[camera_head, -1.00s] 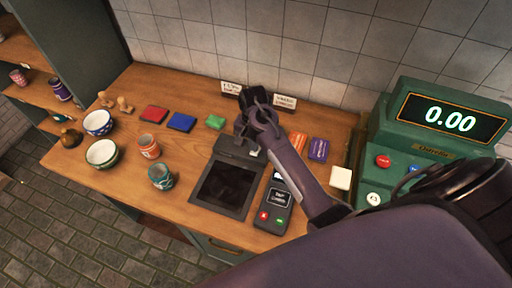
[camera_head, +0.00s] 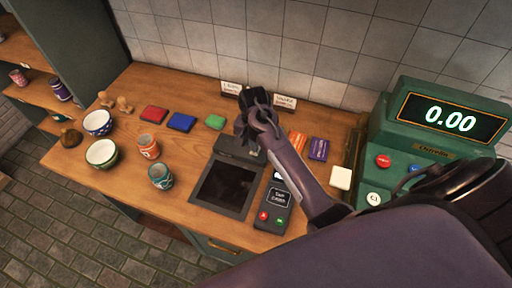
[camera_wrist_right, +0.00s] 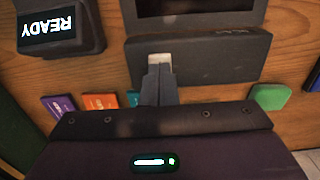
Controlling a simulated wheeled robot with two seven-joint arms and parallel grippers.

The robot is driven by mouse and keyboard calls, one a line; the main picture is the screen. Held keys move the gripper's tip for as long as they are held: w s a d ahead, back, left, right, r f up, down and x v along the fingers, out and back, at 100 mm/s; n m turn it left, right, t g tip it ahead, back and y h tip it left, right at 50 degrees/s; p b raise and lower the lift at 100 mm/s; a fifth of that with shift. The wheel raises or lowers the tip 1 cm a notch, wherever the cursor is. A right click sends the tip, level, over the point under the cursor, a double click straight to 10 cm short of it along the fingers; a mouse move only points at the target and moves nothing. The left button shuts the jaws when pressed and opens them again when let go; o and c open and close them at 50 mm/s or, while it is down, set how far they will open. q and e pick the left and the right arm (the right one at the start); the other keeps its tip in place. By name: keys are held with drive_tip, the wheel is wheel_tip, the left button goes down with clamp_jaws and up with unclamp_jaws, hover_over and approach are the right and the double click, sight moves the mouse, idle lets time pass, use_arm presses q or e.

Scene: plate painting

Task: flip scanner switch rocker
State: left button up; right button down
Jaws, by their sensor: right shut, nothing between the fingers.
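The scanner is a dark flat unit with a black glass plate (camera_head: 224,188) and a raised block along its back. A pale rocker switch (camera_wrist_right: 160,62) sits on that block (camera_wrist_right: 215,58) in the right wrist view. My right gripper (camera_wrist_right: 159,72) is shut and empty, its fingertips right at the rocker and partly covering it. I cannot tell whether they touch or which way the rocker is tilted. In the head view my right gripper (camera_head: 254,128) hangs over the back of the scanner and hides part of the block. My left gripper is not in view.
A card terminal (camera_head: 272,208) stands right of the scanner. Orange and purple packets (camera_head: 318,149) and a green register (camera_head: 425,150) are farther right. Coloured pads (camera_head: 181,122), cups (camera_head: 160,176) and bowls (camera_head: 102,153) are to the left. Small signs (camera_head: 284,101) stand behind.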

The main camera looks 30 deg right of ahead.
drive_tip(key=shift+f, duration=0.8)
drive_tip(key=shift+r, duration=0.1)
drive_tip(key=shift+r+p, duration=0.65)
drive_tip(key=shift+r, duration=2.75)
